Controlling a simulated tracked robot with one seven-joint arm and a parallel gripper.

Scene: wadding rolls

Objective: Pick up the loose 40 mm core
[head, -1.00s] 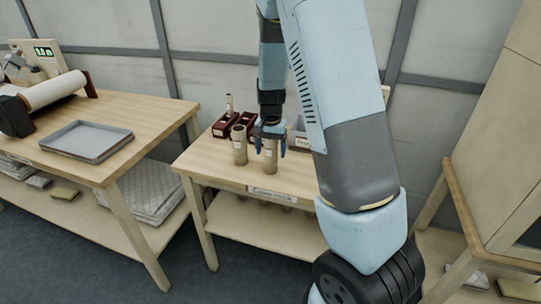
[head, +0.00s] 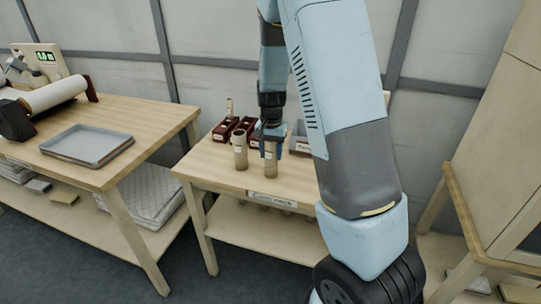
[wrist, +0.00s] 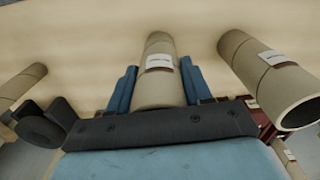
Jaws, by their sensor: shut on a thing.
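A tan cardboard core (head: 271,165) with a white label stands upright at the front of the middle table. My gripper (head: 271,142) is shut on its upper part from above. In the wrist view this core (wrist: 159,60) lies between the two blue fingers (wrist: 158,88). Its label is too small to read, and I cannot tell whether its foot is clear of the table. A second labelled core (head: 240,152) stands just left of it, and shows right of my fingers in the wrist view (wrist: 262,70).
Dark red bins (head: 222,131) stand behind the cores, with a slim tan roll (head: 229,106) near them. A grey bin (head: 300,140) is partly hidden by my arm. The left table holds a grey tray (head: 87,144) and a white roll (head: 55,95). The table's front left is clear.

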